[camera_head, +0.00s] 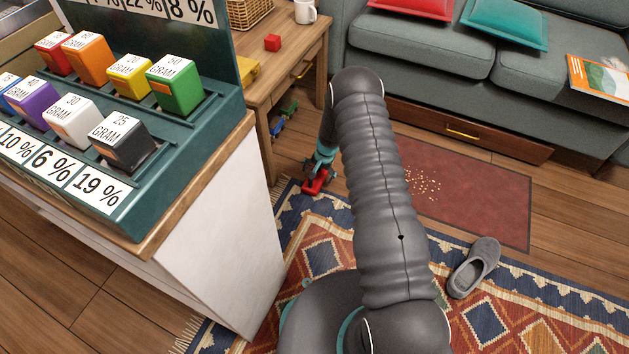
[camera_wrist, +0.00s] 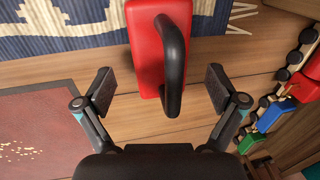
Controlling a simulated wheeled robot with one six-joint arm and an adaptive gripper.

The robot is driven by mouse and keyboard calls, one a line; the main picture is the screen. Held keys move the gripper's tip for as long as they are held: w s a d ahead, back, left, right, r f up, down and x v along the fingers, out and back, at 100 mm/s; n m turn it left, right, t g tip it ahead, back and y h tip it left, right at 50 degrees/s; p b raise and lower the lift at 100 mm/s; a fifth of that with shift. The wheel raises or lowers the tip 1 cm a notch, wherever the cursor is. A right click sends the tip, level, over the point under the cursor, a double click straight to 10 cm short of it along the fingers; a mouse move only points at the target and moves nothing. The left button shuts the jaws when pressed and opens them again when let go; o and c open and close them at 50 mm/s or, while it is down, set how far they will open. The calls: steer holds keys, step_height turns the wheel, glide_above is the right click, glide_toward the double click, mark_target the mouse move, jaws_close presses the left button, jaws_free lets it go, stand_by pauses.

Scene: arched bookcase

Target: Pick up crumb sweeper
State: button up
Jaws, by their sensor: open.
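The crumb sweeper is a red block with a black arched handle. In the wrist view the crumb sweeper (camera_wrist: 146,55) lies on the wooden floor and the rug's edge, at top centre. Its handle runs lengthwise between my gripper's open fingers (camera_wrist: 160,88), with a gap on both sides. The fingers touch nothing that I can see. In the head view the red sweeper (camera_head: 316,184) shows at the rug's far edge, just below my gripper (camera_head: 320,166), partly covered by it.
A dark red mat (camera_head: 480,205) with scattered crumbs (camera_head: 423,184) lies to the right. A grey slipper (camera_head: 474,268) rests on the patterned rug (camera_head: 510,320). A toy train (camera_wrist: 275,113) stands at right in the wrist view. A wooden side table (camera_head: 290,65) and grey sofa (camera_head: 430,50) stand behind.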

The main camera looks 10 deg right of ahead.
mark_target(320, 178)
steer(key=shift+w+a+f, duration=0.15)
steer(key=shift+f, duration=0.75)
steer(key=c, duration=1.7)
steer(key=shift+r, duration=0.1)
steer(key=shift+r, duration=0.15)
jaws_close()
steer(key=shift+r, duration=0.35)
steer(key=r, duration=0.2)
steer(key=d+r, duration=0.1)
steer(key=r, duration=0.1)
steer(key=shift+d, duration=0.2)
steer(key=s+d+r, duration=0.1)
steer(key=d+r, duration=0.5)
steer(key=d, duration=0.4)
steer(key=shift+s+p, duration=0.3)
steer(key=shift+p, duration=0.1)
